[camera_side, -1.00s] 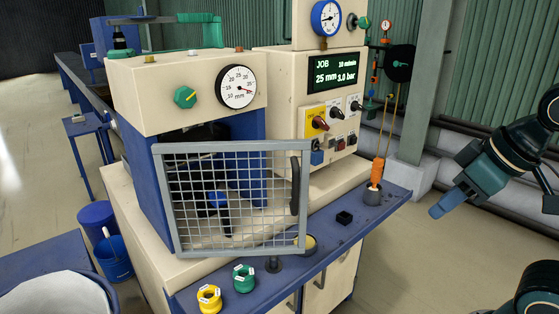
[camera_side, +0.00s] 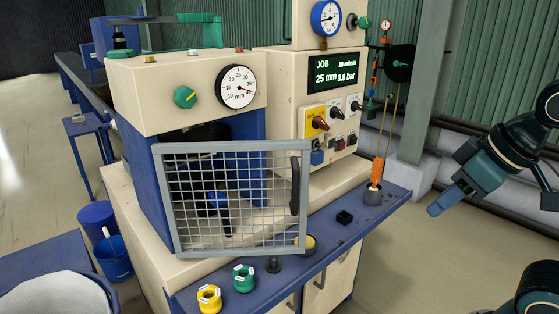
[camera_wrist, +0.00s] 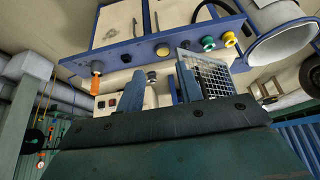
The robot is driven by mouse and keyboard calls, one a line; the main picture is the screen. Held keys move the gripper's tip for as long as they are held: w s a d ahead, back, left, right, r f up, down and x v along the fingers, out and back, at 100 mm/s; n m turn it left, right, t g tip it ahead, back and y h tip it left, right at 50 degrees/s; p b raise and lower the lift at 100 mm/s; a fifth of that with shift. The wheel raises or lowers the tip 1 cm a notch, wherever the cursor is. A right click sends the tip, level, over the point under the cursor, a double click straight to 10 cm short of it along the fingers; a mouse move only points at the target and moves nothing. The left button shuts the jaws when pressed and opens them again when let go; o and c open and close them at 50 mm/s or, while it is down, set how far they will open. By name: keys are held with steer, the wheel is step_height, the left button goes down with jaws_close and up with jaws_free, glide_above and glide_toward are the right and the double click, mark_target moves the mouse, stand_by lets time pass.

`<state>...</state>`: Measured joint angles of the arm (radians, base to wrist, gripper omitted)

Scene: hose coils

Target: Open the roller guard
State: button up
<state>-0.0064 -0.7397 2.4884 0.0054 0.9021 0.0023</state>
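The roller guard (camera_side: 230,147) is a grey-framed wire mesh panel. It stands across the front opening of the cream and blue machine in the side view, with a dark handle (camera_side: 295,186) on its right edge. The mesh also shows in the wrist view (camera_wrist: 213,75), partly hidden behind a finger. My gripper (camera_side: 438,207) is well to the right of the guard, beyond the end of the blue ledge, touching nothing. In the wrist view its two blue fingers (camera_wrist: 159,73) are apart with nothing held between them.
A grey-green post (camera_side: 425,90) stands behind. Air between gripper and guard looks free.

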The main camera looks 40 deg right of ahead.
steer(key=w+a+r, duration=0.4)
steer(key=w+a, duration=0.1)
steer(key=w, duration=0.4)
steer(key=w+a+r+g, duration=0.1)
steer(key=w+a+r, duration=0.2)
steer(key=w, duration=0.7)
steer(key=shift+w+a+r+m, duration=0.2)
steer(key=shift+a+r+m, duration=0.2)
steer(key=shift+a, duration=0.65)
steer(key=shift+f, duration=0.1)
glide_above(296, 209)
steer(key=f, duration=1.2)
steer(key=shift+w+d+f, duration=0.25)
steer(key=shift+w+f, duration=0.05)
steer(key=shift+w, duration=0.05)
jaws_close()
